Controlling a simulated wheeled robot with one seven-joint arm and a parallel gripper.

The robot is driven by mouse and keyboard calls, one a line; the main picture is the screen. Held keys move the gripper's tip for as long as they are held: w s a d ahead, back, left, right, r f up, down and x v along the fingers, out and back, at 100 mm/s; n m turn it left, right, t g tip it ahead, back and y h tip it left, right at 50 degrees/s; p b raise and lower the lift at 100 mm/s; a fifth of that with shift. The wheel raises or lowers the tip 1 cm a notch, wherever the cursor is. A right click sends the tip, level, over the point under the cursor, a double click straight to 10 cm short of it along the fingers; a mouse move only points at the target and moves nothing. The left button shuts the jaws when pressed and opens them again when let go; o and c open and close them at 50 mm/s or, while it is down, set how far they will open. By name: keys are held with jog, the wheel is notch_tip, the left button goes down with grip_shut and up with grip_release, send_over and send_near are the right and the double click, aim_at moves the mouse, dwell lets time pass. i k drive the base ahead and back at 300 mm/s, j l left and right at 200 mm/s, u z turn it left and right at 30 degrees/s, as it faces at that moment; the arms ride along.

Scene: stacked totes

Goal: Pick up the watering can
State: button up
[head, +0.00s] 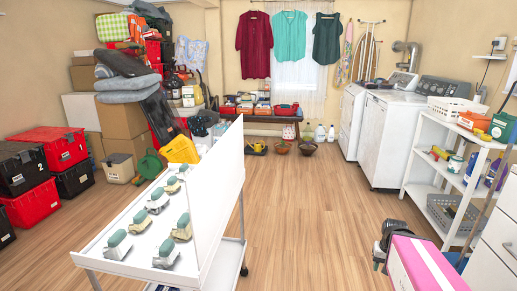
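No watering can can be told for certain in the head view. A small yellow object (257,147) on the floor before the low bench is too small to make out. A dark green rounded object (150,165) stands behind the white cart, partly hidden by it. A green container (503,127) stands on top of the white shelf at the right.
A white cart (112,250) with several green-and-white devices and a tall panel stands at front left. Stacked totes (52,147) fill the left. The middle floor (310,215) is clear.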

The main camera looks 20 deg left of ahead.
aim_at(257, 148)
jog(key=i+u, duration=0.1)
jog(key=i, duration=0.75)
jog(key=i+u, duration=0.1)
jog(key=i, duration=0.7)
jog(key=i+l+u, duration=0.15)
jog(key=i, duration=0.7)
jog(key=i+u, duration=0.2)
jog(key=i, duration=0.7)
jog(key=i+l+u, duration=0.2)
jog(key=i, duration=0.7)
jog(key=i+u, duration=0.35)
jog(key=i, duration=0.3)
jog(key=i+l+u, duration=0.35)
jog(key=i, duration=0.3)
jog(key=i+l+u, duration=0.35)
jog(key=i, duration=0.25)
jog(key=i+l+u, duration=0.35)
jog(key=i+l, duration=0.2)
jog(key=i, duration=0.15)
